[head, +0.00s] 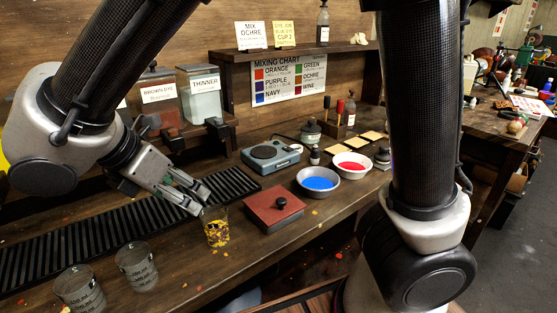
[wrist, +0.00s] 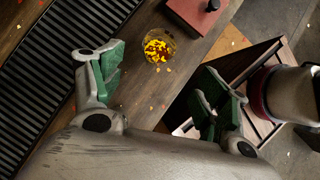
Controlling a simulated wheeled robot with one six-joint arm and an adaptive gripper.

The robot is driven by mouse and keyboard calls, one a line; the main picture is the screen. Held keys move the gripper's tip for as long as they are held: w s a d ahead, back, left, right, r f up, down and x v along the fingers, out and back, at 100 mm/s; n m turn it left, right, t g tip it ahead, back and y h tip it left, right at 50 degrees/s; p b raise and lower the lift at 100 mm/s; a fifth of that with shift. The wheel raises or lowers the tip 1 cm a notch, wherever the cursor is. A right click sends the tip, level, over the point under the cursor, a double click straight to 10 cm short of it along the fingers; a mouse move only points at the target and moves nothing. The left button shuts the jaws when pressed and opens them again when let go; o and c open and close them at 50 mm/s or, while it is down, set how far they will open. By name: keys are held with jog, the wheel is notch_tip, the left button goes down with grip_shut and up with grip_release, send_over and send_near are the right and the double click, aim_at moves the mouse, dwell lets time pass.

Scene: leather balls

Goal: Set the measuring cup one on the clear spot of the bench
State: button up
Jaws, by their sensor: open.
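A clear cup holding yellow and dark flakes (head: 216,234) stands on the bench (head: 178,283) near its front edge. It also shows in the wrist view (wrist: 158,48), beyond and between the fingertips. Two empty-looking clear cups with dark markings stand at the lower left: one (head: 137,266) and another (head: 80,290). Their markings are too small to read, so I cannot tell which is measuring cup one. My gripper (head: 201,199) is open and empty, just up and left of the flake-filled cup, apart from it. The green-padded fingers (wrist: 165,76) are spread wide.
A black ribbed mat (head: 130,222) runs behind the cups. A red lidded box (head: 274,210), a bowl of blue (head: 318,184), a bowl of red (head: 351,165) and a scale (head: 270,155) stand to the right. Loose flakes lie along the bench front; bare wood lies between the cups.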

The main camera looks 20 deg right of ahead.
jog(key=w+d+r+m+g+y, duration=0.1)
jog(key=w+d+r+m+y, duration=0.15)
jog(key=d+m, duration=0.65)
jog(key=w+d+r+m+g+y, duration=0.1)
jog(key=d+r+m, duration=0.25)
jog(key=d, duration=1.05)
jog(key=s+d+m+t+y, duration=0.1)
jog(key=s+d+m+t, duration=0.1)
jog(key=s+d+m, duration=0.7)
jog(key=d+m, duration=0.4)
jog(key=d, duration=0.1)
jog(key=shift+s+y, duration=0.2)
jog(key=shift+y, duration=0.15)
